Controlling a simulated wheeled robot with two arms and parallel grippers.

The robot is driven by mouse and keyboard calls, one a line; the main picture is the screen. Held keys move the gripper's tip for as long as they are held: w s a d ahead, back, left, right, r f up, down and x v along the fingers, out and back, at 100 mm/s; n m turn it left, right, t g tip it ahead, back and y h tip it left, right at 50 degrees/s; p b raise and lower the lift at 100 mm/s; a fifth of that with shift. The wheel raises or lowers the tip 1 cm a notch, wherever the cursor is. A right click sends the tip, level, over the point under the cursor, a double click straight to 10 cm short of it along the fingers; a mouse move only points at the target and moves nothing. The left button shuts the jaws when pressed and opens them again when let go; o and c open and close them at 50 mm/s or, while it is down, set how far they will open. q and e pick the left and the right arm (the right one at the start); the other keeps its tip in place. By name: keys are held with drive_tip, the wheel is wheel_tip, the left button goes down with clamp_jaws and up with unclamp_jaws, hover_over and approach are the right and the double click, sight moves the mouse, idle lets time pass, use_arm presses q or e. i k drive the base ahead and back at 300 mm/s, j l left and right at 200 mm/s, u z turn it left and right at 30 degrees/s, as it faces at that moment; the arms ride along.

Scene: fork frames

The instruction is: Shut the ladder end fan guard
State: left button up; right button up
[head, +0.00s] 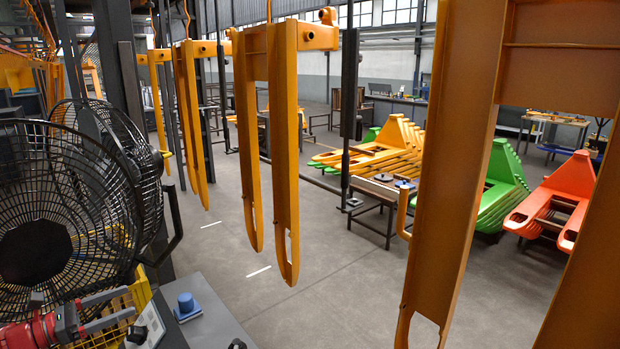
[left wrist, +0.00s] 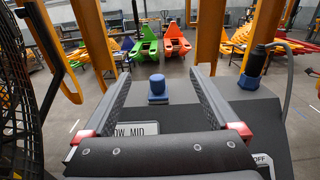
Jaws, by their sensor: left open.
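The fan's round black wire guard (head: 88,180) fills the left of the head view, with a dark disc at its middle. A second round wire cage (head: 150,190) shows behind it, its edge standing out to the right. I cannot tell how far the two are apart. Part of the black wire mesh also shows at the left edge of the left wrist view (left wrist: 22,92). My left gripper (head: 132,303) is open and empty, low and right of the guard, not touching it. In the left wrist view its fingers (left wrist: 158,76) are spread above a grey surface. My right gripper is not in view.
A grey top (head: 215,322) with a blue knob (head: 186,303) lies right of my left gripper. A dark bottle-like object (left wrist: 252,67) stands at its right. Orange fork frames (head: 285,150) hang ahead. Green frames (head: 500,185) and red frames (head: 555,200) stand on the floor.

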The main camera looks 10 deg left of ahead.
sight(33, 252)
drive_tip(key=k+j, duration=0.2)
drive_tip(key=k, duration=0.2)
drive_tip(key=k+j, duration=0.2)
drive_tip(key=k, duration=0.25)
